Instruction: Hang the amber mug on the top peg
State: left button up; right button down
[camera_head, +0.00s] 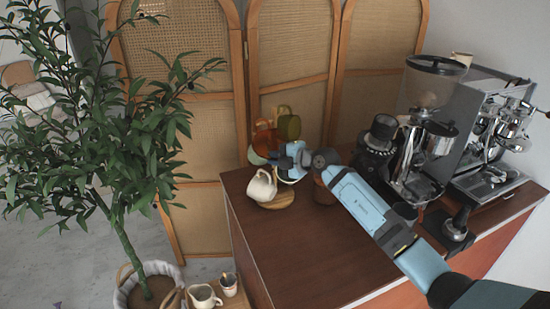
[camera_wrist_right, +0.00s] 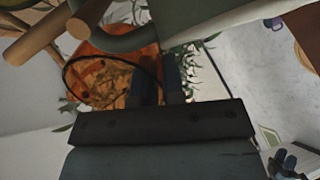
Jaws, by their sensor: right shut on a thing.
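The amber mug (camera_head: 262,142) is up at the mug tree, whose round wooden base (camera_head: 284,202) stands on the cart's far left corner. In the wrist view the amber mug (camera_wrist_right: 103,42) is at the jaws, its open mouth turned toward the camera. My right gripper (camera_head: 284,160) reaches in from the right and is shut on it. Wooden pegs (camera_wrist_right: 38,35) show close by at the upper left of the wrist view. Whether a peg passes through the mug's handle cannot be told. My left gripper is out of view.
A grinder (camera_head: 425,125) and espresso machine (camera_head: 490,125) stand right. The cart's front top (camera_head: 300,260) is clear. A plant (camera_head: 110,140) stands left, rattan screen (camera_head: 290,50) behind.

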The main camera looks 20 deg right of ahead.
jog(key=c, duration=1.1)
grip_release()
jog(key=shift+c, duration=0.2)
